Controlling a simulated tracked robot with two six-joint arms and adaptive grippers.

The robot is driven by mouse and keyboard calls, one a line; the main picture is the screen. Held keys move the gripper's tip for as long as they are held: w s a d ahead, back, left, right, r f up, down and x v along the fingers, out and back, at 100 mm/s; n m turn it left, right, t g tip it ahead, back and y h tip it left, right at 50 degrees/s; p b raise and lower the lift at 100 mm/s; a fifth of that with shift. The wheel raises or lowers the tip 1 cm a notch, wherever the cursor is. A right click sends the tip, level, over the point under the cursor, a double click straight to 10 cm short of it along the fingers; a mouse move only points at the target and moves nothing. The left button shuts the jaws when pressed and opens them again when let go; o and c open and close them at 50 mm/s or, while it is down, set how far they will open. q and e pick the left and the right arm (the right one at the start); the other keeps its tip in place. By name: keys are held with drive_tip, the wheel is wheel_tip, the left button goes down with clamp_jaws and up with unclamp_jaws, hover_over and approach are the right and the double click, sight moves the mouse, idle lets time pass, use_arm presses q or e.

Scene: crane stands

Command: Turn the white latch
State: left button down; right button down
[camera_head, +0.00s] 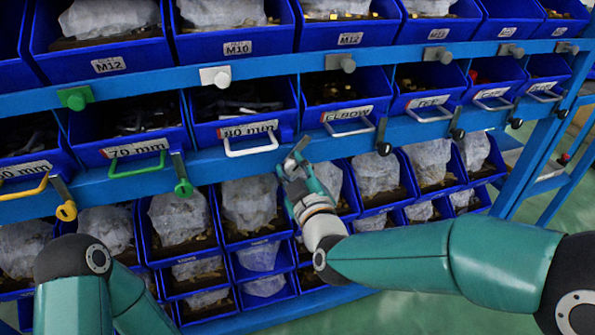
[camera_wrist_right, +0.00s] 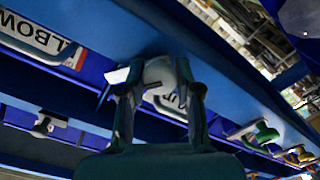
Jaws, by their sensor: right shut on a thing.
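My right gripper (camera_head: 293,163) is at the lower blue rail, just right of the white handle (camera_head: 251,145) of the 80 mm drawer. In the right wrist view, its two fingers (camera_wrist_right: 158,84) are closed around the white latch (camera_wrist_right: 157,72), which sits between the fingertips against the blue rail. In the head view the fingers mostly cover this latch. Another white latch (camera_head: 215,77) sits on the upper rail, left of the gripper and apart from it. My left arm shows at the lower left, but its gripper is out of the picture.
A green latch (camera_head: 183,187) and a yellow latch (camera_head: 66,210) hang to the left on the same rail. Black latches (camera_head: 384,148) hang to the right. Blue bins with wrapped parts (camera_head: 250,203) lie below.

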drive_tip(key=n, duration=0.3)
drive_tip(key=shift+w+d+r+n, duration=0.1)
drive_tip(key=shift+n, duration=2)
drive_tip(key=c, duration=1)
unclamp_jaws()
drive_tip(key=shift+c, duration=0.2)
drive_tip(key=shift+o, duration=1.3)
drive_tip(key=shift+w, duration=0.1)
drive_tip(key=shift+f, duration=0.2)
